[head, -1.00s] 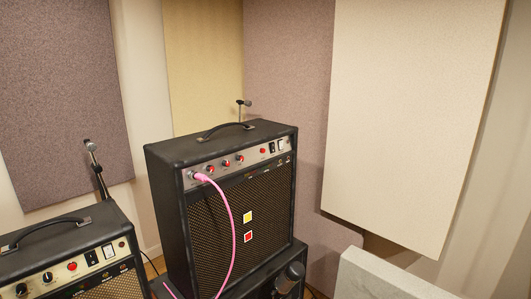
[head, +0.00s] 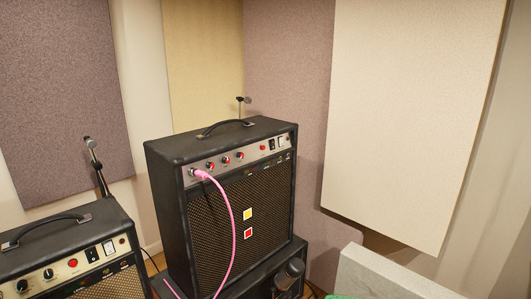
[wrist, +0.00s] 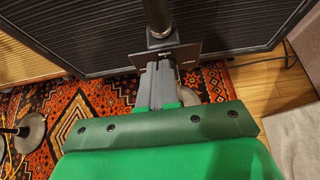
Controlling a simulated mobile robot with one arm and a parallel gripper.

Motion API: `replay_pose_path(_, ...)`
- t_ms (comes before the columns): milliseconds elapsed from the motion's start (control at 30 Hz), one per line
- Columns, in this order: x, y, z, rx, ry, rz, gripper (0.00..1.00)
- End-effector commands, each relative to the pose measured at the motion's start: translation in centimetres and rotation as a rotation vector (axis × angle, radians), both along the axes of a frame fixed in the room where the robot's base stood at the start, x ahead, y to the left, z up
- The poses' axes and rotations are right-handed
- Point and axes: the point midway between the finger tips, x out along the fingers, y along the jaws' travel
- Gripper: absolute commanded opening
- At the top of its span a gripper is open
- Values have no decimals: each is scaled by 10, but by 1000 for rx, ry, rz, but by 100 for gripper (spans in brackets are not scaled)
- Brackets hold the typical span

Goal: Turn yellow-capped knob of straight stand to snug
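No yellow-capped knob can be made out in either view. In the wrist view, my gripper (wrist: 157,72) has its two grey fingers side by side with hardly a gap; nothing shows between them. A dark upright tube (wrist: 157,18), perhaps part of a stand or microphone, is just beyond the fingertips; whether they touch is unclear. In the head view, a dark microphone (head: 290,274) is in front of the lower amp. Only a green edge of my gripper's body shows at the bottom of that view. Other microphones are at the left (head: 91,146) and behind the tall amp (head: 243,101).
The tall amp (head: 215,145) has a pink cable (head: 232,225) plugged in. Another amp (head: 70,235) stands left. A pale grey block (head: 390,278) stands at lower right. In the wrist view, a round stand base (wrist: 30,132) sits on the patterned rug (wrist: 75,100).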

Motion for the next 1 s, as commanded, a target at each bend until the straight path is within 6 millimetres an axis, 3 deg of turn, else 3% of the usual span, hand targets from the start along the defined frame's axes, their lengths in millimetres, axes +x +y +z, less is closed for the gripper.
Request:
replay_pose_path(567, -3, 4, -2, -1, 2, 4, 0)
replay_pose_path(1000, -4, 4, 7, -1, -1, 3, 0)
